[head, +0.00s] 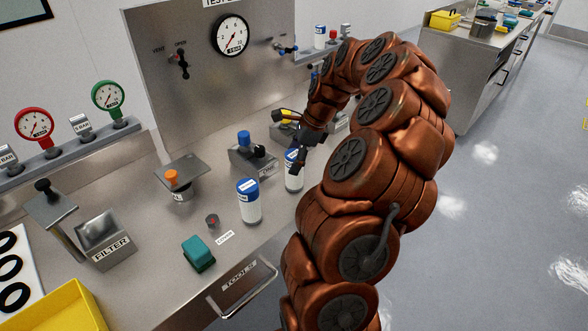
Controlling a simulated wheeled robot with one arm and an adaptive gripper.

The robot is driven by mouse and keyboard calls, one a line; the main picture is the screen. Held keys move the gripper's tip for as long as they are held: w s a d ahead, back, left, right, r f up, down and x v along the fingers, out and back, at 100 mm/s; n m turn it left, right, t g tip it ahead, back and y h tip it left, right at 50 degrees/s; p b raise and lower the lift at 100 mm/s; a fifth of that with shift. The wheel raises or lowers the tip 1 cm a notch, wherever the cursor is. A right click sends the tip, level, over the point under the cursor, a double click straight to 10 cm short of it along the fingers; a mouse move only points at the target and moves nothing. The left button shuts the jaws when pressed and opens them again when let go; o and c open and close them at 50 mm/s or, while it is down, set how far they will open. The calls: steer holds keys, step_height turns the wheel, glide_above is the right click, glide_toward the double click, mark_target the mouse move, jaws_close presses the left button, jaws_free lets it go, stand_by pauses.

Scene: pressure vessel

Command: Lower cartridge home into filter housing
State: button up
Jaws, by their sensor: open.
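A grey metal box labelled FILTER (108,241) stands at the left of the bench. A steel plate with a black knob (44,187) is beside it, at its left. Two white cylinders with blue tops stand upright on the bench, one near the middle (248,203) and one farther right (293,178). I cannot tell which object is the cartridge; the inside of the filter box is not clear. My gripper (297,160) is open, by the top of the right cylinder and partly in front of it. I cannot tell whether they touch.
A steel plate with an orange knob (172,177), a block with a blue knob (253,158), a small dark cup (212,221) and a teal block (198,253) stand on the bench. A yellow bin (60,309) is at front left. Gauges line the back.

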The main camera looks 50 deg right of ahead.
steer(key=c, duration=1.4)
steer(key=shift+d, duration=0.1)
